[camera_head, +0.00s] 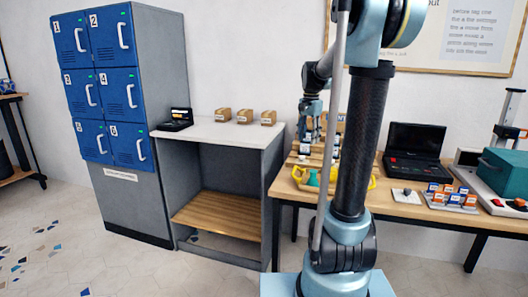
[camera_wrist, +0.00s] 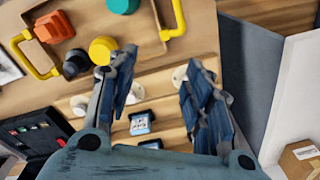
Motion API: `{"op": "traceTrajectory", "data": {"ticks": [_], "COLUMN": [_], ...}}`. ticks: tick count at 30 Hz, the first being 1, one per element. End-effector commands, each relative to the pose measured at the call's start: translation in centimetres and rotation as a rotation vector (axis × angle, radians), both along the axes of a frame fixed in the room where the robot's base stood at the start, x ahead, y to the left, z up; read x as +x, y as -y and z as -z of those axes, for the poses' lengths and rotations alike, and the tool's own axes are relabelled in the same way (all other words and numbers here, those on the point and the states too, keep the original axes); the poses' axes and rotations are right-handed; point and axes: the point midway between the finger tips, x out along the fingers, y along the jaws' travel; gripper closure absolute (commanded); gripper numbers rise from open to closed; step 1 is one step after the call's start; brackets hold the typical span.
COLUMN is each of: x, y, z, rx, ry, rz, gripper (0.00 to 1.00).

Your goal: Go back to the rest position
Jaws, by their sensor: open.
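My gripper (camera_head: 309,128) hangs above the left part of the wooden table, behind my arm's dark column in the head view. In the wrist view its two fingers (camera_wrist: 163,78) are apart, with nothing held between them. Below them is a wooden rack with pale round pieces and a small blue-labelled block (camera_wrist: 140,123). A wooden tray with yellow handles (camera_wrist: 35,60) lies beyond the fingers. It holds an orange piece (camera_wrist: 54,27), a yellow round piece (camera_wrist: 103,50), a teal piece and a black piece.
Left of the table (camera_head: 408,207) stand a grey shelf unit (camera_head: 215,131) with several small boxes and blue lockers (camera_head: 102,80). An open black case (camera_head: 414,150), labelled blocks (camera_head: 452,196) and a teal machine (camera_head: 505,172) are on the right.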

Motion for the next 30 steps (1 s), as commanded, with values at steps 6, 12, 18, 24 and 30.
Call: {"op": "traceTrajectory", "data": {"ticks": [6, 12, 18, 24, 30], "x": [-6.5, -12.1, -17.3, -22.3, -26.8], "y": [0.0, 0.0, 0.0, 0.0, 0.1], "z": [0.8, 2.4, 4.7, 7.7, 11.4], "rx": [-0.009, -0.021, -0.035, -0.052, -0.072], "ry": [0.025, 0.047, 0.069, 0.089, 0.11], "rz": [-0.143, -0.273, -0.406, -0.537, -0.667], "gripper": [0.54, 0.54, 0.54, 0.54, 0.54]}}
